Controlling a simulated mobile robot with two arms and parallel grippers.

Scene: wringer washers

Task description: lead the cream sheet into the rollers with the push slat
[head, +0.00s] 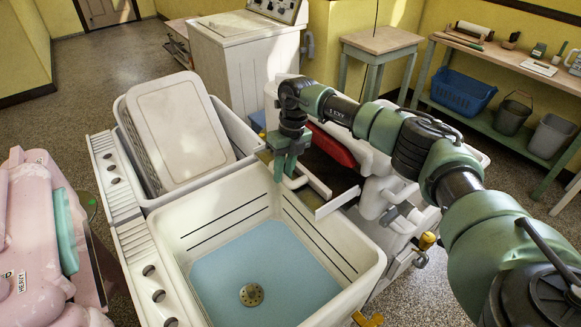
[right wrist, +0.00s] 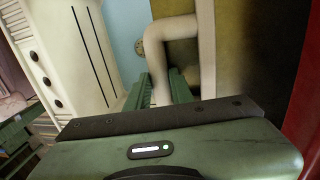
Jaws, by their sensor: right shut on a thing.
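My right gripper (head: 280,174) is over the back right corner of the white tub (head: 345,262). It is shut on a cream bent bar (head: 298,183). In the right wrist view the bar (right wrist: 178,27) shows as a U-shaped handle, with one leg between the green fingers (right wrist: 160,90). What the bar joins to is unclear. A shallow tray (head: 335,200) slants beside it, and a dark red part (head: 332,146) sits behind, partly covered by my arm. I cannot make out a cream sheet, the roller pair or a separate push slat. My left gripper is out of view.
Pink equipment (head: 35,225) stands at left. Behind are a white washer (head: 250,75), a small table (head: 380,42) and a bench (head: 510,68) with a blue basket (head: 463,92) below. Open floor lies back left.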

